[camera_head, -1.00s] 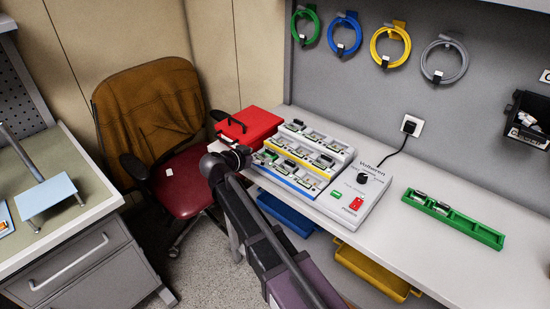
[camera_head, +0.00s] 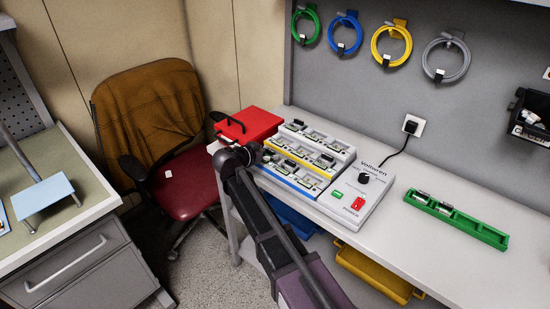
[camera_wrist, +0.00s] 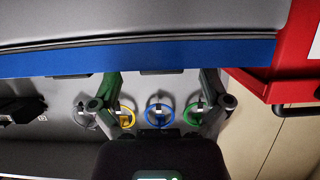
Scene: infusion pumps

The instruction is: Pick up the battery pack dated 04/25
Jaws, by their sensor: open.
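Several small battery packs sit in the slots of a stepped charger (camera_head: 345,193). Two more packs (camera_head: 422,196) lie in the left part of a green tray (camera_head: 480,232) on the bench. The dates on the packs are too small to read, so I cannot tell which is dated 04/25. My gripper (camera_head: 254,153) is at the charger's left end, beside the red case. In the wrist view my gripper (camera_wrist: 160,82) has its fingers spread apart with nothing between them. The charger's blue front strip (camera_wrist: 150,55) crosses that view, and no pack shows there.
A red case (camera_head: 247,124) stands left of the charger; it fills the right of the wrist view (camera_wrist: 280,85). Blue (camera_head: 287,214) and yellow (camera_head: 375,276) bins are under the bench. A chair (camera_head: 187,184) stands left of the arm. Coiled cables (camera_head: 391,46) hang behind.

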